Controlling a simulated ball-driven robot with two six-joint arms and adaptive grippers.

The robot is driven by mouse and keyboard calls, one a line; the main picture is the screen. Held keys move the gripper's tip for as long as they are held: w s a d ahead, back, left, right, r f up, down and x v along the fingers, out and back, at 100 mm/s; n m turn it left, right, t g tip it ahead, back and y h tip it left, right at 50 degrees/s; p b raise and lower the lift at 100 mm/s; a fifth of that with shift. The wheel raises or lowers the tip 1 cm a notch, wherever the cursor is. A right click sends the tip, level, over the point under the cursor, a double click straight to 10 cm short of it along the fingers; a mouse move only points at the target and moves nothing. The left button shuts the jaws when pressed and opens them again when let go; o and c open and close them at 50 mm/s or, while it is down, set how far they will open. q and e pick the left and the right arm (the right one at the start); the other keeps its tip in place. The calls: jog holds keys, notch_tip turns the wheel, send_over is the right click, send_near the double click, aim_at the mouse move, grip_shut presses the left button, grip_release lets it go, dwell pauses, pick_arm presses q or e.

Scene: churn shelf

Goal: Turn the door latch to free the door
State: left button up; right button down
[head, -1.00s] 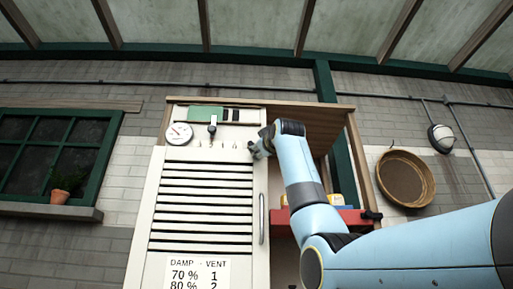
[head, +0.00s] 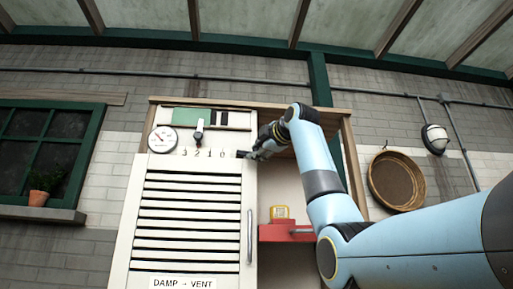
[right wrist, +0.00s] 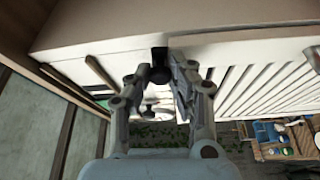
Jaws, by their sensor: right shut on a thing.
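The white slatted door (head: 137,230) of the cabinet stands upright in the head view and looks closed. The small black door latch (head: 241,154) is at its upper right edge, beside the row of numbers. It also shows in the right wrist view (right wrist: 158,54), at the tips of my fingers. My right gripper (head: 250,154) reaches it from the right and is shut on it; the fingers hide part of the latch. My right gripper also shows in the right wrist view (right wrist: 164,76). My left gripper is not in view.
A dial gauge (head: 162,139) and a black-knobbed slider (head: 198,135) sit above the slats. A vertical handle (head: 250,237) runs along the door's right edge. A round basket (head: 396,181) hangs on the wall.

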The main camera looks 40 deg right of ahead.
jog(key=shift+r+n, duration=0.25)
jog(key=shift+n, duration=0.25)
jog(key=shift+g, duration=0.3)
jog(key=c, duration=1.2)
grip_release()
jog(key=shift+o, duration=0.2)
jog(key=s+a, duration=0.2)
jog(key=s, duration=1)
